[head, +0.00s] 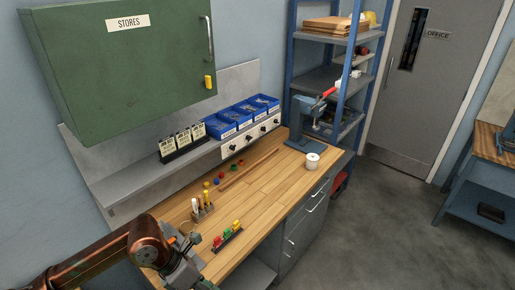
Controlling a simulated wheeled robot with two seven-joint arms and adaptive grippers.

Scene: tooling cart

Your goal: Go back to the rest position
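My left arm comes in from the lower left, and my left gripper (186,262) is over the near left end of the wooden workbench (255,190). Its fingers are small and partly hidden by the wrist, so I cannot tell whether they are open or shut, or whether they hold anything. My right gripper is not in view.
Close to my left gripper stand a screwdriver rack (203,212) and a rack with coloured pieces (228,238). A green STORES cabinet (125,60) hangs above. A blue press (308,135) and white roll (312,161) stand farther back. The floor (400,225) at right is clear.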

